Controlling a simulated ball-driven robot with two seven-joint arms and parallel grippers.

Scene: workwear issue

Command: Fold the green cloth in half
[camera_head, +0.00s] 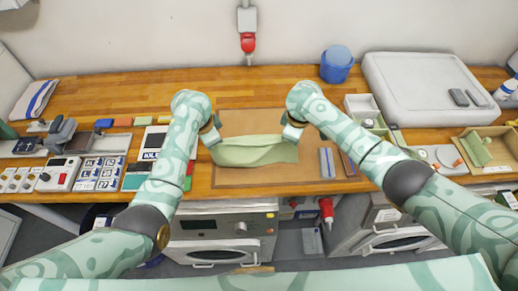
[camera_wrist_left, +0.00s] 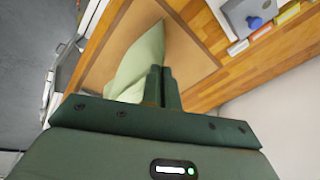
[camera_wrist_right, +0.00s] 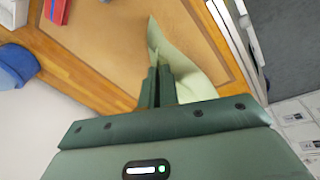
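The green cloth (camera_head: 255,153) lies on the brown mat (camera_head: 235,122) in the middle of the counter, its far edge lifted and bent over towards the near side. My left gripper (camera_head: 213,139) is at its far left corner and my right gripper (camera_head: 291,134) at its far right corner. In the left wrist view the fingers (camera_wrist_left: 163,86) are closed together against the cloth (camera_wrist_left: 140,62). In the right wrist view the fingers (camera_wrist_right: 159,84) are closed with a pinched fold of the cloth (camera_wrist_right: 185,65) rising from between them. The fingertips are small in the head view.
A blue bucket (camera_head: 337,64) and a large grey-white case (camera_head: 425,88) stand at the back right. A small blue-grey strip (camera_head: 326,163) lies on the mat's right side. Labelled cards and devices (camera_head: 98,173) crowd the left. The mat behind the cloth is clear.

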